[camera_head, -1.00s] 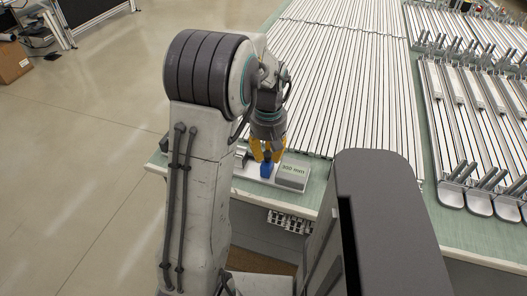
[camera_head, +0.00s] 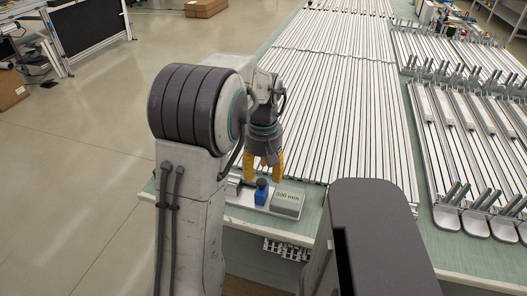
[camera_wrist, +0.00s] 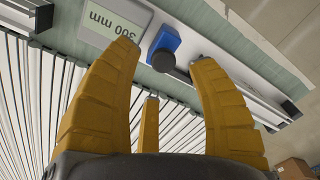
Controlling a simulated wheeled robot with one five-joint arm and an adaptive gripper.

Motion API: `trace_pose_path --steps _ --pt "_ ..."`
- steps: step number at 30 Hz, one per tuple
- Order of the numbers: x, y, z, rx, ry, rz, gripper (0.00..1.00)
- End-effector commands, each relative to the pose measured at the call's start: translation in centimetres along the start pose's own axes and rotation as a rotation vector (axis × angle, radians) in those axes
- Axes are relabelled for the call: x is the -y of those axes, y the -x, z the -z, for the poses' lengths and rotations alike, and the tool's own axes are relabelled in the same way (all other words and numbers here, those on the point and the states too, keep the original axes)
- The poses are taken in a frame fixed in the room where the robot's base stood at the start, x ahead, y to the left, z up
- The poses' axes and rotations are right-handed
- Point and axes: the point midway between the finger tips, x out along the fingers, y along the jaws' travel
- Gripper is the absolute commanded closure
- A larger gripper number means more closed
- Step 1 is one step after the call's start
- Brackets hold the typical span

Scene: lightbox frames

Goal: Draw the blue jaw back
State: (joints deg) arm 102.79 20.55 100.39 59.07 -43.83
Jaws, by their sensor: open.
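The blue jaw (camera_head: 261,193) is a small blue block with a dark knob on top. It sits on a light rail fixture (camera_head: 243,198) at the table's near edge, just left of a grey block marked 300 mm (camera_head: 289,200). In the wrist view the blue jaw (camera_wrist: 166,41) lies beyond the fingertips, with its dark round knob toward me. My gripper (camera_head: 265,172) has yellow fingers and is above and behind the blue jaw. In the wrist view the gripper (camera_wrist: 165,65) is open and empty, its fingers spread, apart from the jaw.
Long metal profiles (camera_head: 330,95) lie in rows over the green table behind the fixture. Racks of profiles with upright clamps (camera_head: 470,130) stand at right. Cardboard boxes (camera_head: 206,8) stand far off.

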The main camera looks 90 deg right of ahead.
Motion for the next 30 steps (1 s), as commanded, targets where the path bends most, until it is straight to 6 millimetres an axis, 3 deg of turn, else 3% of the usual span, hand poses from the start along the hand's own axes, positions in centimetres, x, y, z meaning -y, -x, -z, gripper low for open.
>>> trace_pose_path --steps 6,13,19,30 --pt "-0.1 3.9 0.0 -0.003 -0.001 -0.003 0.47" --pt "-0.1 6.7 0.0 -0.001 -0.001 -0.001 0.47" --pt "-0.1 7.8 -0.1 0.000 -0.001 0.000 0.47" --pt "-0.1 8.0 -0.1 0.001 -0.001 0.001 0.47"
